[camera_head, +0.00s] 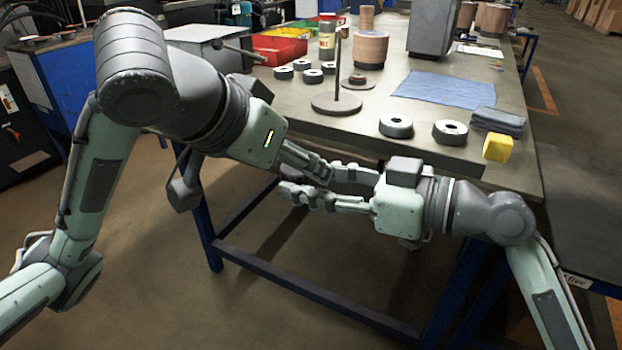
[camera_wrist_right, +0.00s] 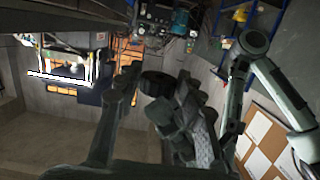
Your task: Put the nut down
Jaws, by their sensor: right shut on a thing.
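My right gripper (camera_head: 300,190) is held in front of the table's near edge, its fingers pointing left. In the right wrist view, the nut (camera_wrist_right: 157,83), a small dark round piece, sits between the fingertips of the right gripper (camera_wrist_right: 152,90). A round-based stand with an upright rod (camera_head: 337,60) is on the table, with no disc visible on the rod.
On the table (camera_head: 440,150) several flap discs lie loose, two at the front (camera_head: 396,126) (camera_head: 450,131). A blue cloth (camera_head: 445,90), a folded grey cloth (camera_head: 498,121) and a yellow block (camera_head: 497,148) are at the right.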

